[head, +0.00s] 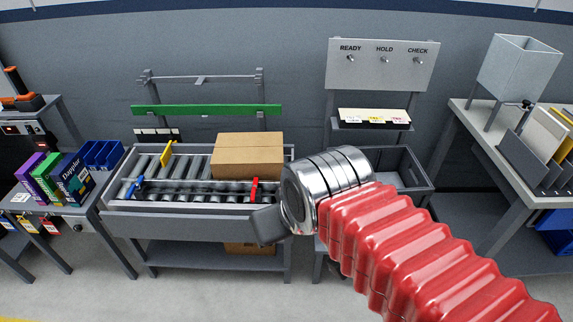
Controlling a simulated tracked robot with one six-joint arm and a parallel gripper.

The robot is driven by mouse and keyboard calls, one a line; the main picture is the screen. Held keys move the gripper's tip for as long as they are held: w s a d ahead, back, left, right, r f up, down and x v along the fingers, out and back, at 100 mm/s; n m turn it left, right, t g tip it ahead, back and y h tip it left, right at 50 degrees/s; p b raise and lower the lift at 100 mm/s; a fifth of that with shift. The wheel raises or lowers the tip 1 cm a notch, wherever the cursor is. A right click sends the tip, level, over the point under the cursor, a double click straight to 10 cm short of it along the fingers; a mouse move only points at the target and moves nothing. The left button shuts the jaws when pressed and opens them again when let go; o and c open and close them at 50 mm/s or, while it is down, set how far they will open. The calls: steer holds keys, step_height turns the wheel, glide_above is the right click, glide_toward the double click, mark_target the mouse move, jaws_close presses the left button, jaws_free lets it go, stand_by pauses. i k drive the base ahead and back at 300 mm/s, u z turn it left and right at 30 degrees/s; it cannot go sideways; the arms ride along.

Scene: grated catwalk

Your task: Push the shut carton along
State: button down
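A shut brown carton (248,156) sits upright at the right end of the roller conveyor (196,210). Its top flaps are closed, with a seam along the top. My gripper (267,226) shows as a dark grey block at the end of my silver wrist and red-sleeved arm. It is in front of the conveyor's front rail, below and a little right of the carton in the picture. It appears apart from the carton. Its fingers are mostly hidden by the wrist, so I cannot tell whether they are open.
A yellow piece (166,153), a blue one (135,187) and a red one (255,189) stand along the conveyor. A green bar (206,110) runs behind it. Another carton (248,248) is on the lower shelf. A grey bin (408,180) stands to the right.

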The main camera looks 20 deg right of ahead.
mark_target(236, 156)
steer(key=i, duration=1)
